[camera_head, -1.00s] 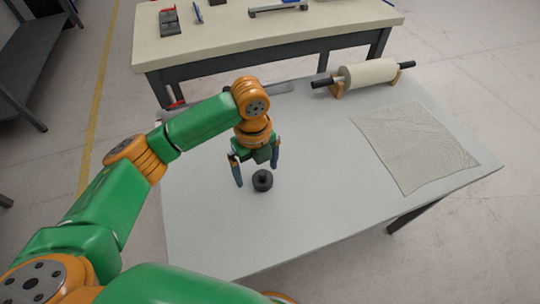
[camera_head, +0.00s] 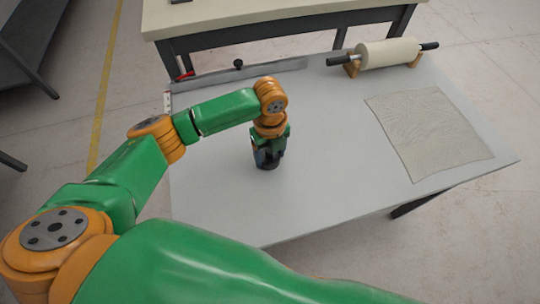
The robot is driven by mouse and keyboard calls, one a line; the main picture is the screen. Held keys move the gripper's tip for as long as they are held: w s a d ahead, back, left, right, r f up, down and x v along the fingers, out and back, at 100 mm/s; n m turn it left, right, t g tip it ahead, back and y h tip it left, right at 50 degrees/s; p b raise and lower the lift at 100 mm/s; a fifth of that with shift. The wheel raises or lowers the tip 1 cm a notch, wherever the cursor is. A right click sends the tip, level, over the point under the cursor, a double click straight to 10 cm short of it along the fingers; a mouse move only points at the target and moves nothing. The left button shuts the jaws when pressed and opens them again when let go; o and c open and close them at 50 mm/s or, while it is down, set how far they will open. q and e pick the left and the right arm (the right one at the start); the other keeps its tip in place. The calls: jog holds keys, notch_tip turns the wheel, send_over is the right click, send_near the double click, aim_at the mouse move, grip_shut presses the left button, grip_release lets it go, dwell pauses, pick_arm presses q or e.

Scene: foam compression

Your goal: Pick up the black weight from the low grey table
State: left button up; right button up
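The low grey table (camera_head: 330,165) fills the middle of the view. My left gripper (camera_head: 267,160) points down onto it, left of the table's centre. The black weight (camera_head: 266,165) is small and dark, at the gripper's fingertips and low at the tabletop. The fingers and palm hide most of it. The fingers are close around the weight, but I cannot tell whether they are shut on it or whether it touches the table. My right gripper is not in view.
A cream roll on a wooden stand (camera_head: 388,53) is at the back right. A thin textured sheet (camera_head: 430,133) lies at the right. A grey straight bar (camera_head: 270,70) with a black knob lies along the back edge. A taller table (camera_head: 270,10) stands behind. The front middle is clear.

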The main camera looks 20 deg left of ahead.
pick_arm(q)
grip_shut()
jog(key=shift+w, duration=0.1)
jog(key=shift+r, duration=0.1)
